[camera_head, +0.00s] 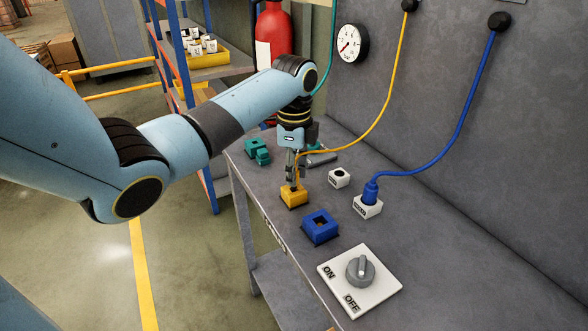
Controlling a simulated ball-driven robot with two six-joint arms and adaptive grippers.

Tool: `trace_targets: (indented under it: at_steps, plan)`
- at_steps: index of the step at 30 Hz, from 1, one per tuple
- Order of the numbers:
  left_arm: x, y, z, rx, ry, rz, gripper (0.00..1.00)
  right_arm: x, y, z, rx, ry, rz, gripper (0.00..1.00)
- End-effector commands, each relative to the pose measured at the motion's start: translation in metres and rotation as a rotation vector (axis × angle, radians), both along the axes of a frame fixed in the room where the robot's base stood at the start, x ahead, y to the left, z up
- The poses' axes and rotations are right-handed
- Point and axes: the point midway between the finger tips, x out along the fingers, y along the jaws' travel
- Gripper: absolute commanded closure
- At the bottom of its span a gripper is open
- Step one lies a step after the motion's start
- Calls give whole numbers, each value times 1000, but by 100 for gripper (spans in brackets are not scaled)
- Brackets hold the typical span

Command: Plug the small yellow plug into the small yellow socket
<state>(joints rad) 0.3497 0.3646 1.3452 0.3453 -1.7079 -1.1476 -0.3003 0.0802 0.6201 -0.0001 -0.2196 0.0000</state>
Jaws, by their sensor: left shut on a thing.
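The small yellow socket (294,197) is a yellow block on the grey bench, near its front edge. My left gripper (294,178) points down directly above the yellow socket, with its fingers shut on the small yellow plug. The plug is mostly hidden between the fingers. Its yellow cable (378,112) runs from the gripper up to a black wall fitting. I cannot tell whether the plug touches the socket or is inside it. My right gripper is not in view.
A white block with a dark hole (339,178) is to the right. A blue plug (371,192) with a blue cable stands in another white block (368,207). A blue socket (320,227) and an ON/OFF switch (360,275) are nearer. A green item (257,150) lies behind.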

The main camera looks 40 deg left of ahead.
Motion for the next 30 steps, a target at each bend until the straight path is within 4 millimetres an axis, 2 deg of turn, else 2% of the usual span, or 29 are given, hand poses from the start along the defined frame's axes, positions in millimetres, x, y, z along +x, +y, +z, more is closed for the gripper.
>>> trace_targets:
  at_steps: [30]
  plan:
    - [0, 0, -1, 0, 0, 0, 100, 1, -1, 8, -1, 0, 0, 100]
